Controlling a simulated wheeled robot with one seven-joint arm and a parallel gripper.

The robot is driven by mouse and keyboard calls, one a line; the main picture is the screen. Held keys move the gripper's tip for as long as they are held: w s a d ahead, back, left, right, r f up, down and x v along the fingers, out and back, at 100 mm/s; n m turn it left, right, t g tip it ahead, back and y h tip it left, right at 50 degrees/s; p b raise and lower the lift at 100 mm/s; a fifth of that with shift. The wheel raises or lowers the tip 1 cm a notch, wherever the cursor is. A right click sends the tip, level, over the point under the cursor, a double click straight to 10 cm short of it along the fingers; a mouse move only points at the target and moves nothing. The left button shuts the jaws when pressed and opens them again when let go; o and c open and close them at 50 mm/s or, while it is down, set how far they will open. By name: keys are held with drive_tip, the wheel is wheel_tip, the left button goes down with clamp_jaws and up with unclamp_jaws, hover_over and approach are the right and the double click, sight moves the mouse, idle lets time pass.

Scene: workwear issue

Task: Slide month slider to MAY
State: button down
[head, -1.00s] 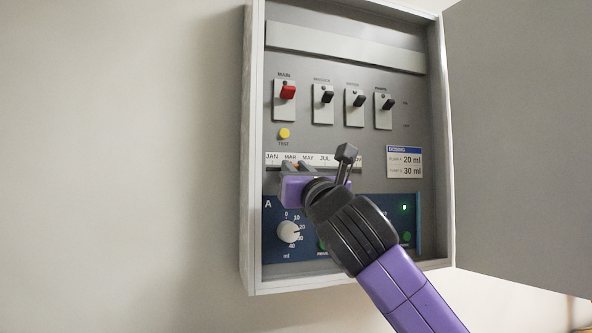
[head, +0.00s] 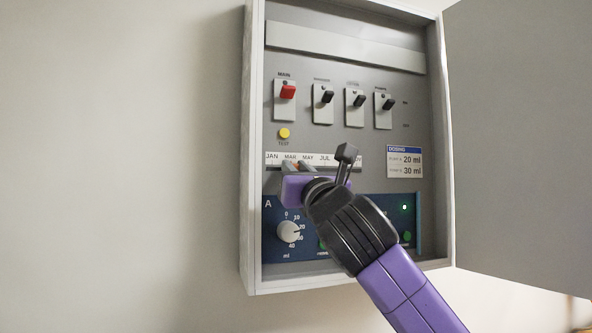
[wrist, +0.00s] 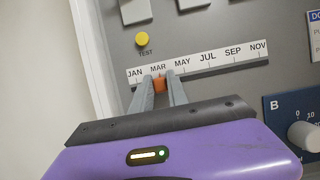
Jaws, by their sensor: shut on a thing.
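The month scale (head: 340,161) is a white strip marked JAN to NOV on the grey panel; it also shows in the wrist view (wrist: 222,60). The orange month slider (wrist: 159,85) sits just under the MAR label, left of MAY. My gripper (wrist: 161,78) has its two grey fingers closed on either side of the slider. In the head view my gripper (head: 297,165) reaches the scale from below, and a bit of orange shows between the fingers.
Above the scale are a yellow TEST button (head: 284,133), a red MAIN switch (head: 288,92) and several black switches. Below is a blue panel with a white dial (head: 288,232). A DOSING label (head: 405,162) is at right. The cabinet door (head: 520,140) stands open at right.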

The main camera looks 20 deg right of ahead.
idle(0.3)
drive_tip(key=shift+d, duration=2)
drive_tip(key=c, duration=1.3)
unclamp_jaws()
drive_tip(key=b, duration=0.2)
approach(308, 163)
drive_tip(key=shift+v, duration=0.95)
drive_tip(key=shift+f, duration=0.1)
